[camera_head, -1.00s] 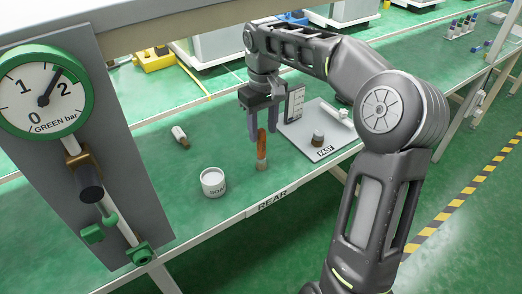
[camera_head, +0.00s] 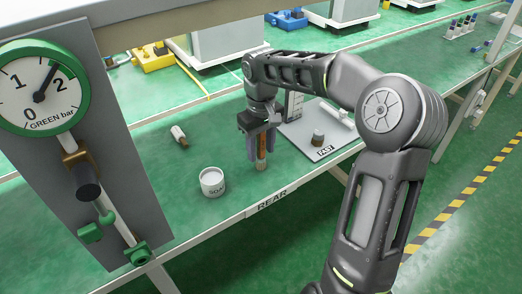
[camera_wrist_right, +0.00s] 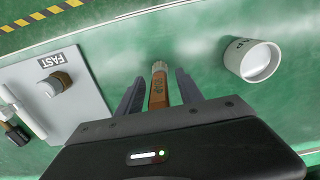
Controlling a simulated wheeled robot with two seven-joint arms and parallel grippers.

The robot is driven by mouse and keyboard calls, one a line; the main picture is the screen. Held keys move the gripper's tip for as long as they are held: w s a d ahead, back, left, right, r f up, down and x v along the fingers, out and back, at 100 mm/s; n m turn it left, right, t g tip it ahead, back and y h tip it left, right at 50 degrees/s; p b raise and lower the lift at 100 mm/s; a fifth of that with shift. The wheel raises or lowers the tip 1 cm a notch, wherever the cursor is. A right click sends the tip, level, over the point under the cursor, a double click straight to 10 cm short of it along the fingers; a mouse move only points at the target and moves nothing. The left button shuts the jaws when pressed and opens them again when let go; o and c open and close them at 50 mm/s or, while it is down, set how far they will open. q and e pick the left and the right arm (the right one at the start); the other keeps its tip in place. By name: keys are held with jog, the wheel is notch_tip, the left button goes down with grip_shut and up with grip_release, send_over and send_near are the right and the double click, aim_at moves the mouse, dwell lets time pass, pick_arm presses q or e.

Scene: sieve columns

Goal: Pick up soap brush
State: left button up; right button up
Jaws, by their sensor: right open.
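The soap brush (camera_head: 261,156), with an orange-brown handle and a pale lower end, stands upright on the green bench near its front edge. My right gripper (camera_head: 259,150) is open, pointing down, with its fingers on either side of the brush handle. In the right wrist view, the brush (camera_wrist_right: 158,88) lies between the two dark fingers of the gripper (camera_wrist_right: 158,85), with visible gaps on both sides. My left gripper is not in view.
A white soap cup (camera_head: 212,182) stands left of the brush. A grey plate marked FAST (camera_head: 325,151) with a knob lies to the right. A gauge panel (camera_head: 80,190) stands at the left.

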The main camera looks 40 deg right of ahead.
dwell(0.5)
grip_shut()
dwell(0.4)
